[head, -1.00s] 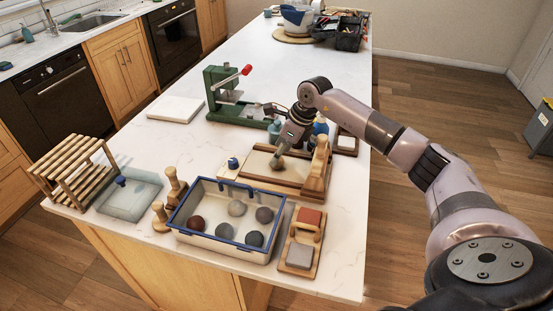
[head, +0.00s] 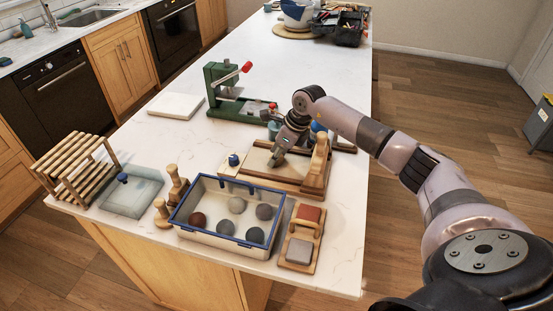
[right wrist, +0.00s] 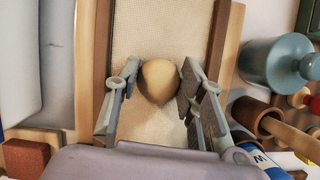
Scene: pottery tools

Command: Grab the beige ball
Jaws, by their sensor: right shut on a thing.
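A beige ball (right wrist: 158,84) shows in the right wrist view, over the pale surface of a wooden-framed board (right wrist: 150,28). My right gripper (right wrist: 160,76) has one finger on each side of the ball and is shut on it. In the head view my right gripper (head: 278,160) is low over the same board (head: 250,162); the ball is mostly hidden there by the fingers. I cannot tell whether the ball touches the board. My left gripper is not in view.
A blue-rimmed tray (head: 268,201) with several dull-coloured balls stands in front of the board. A tool block (head: 298,248) is right of it, a green press (head: 222,95) behind. A wooden rack (head: 75,165) stands at left.

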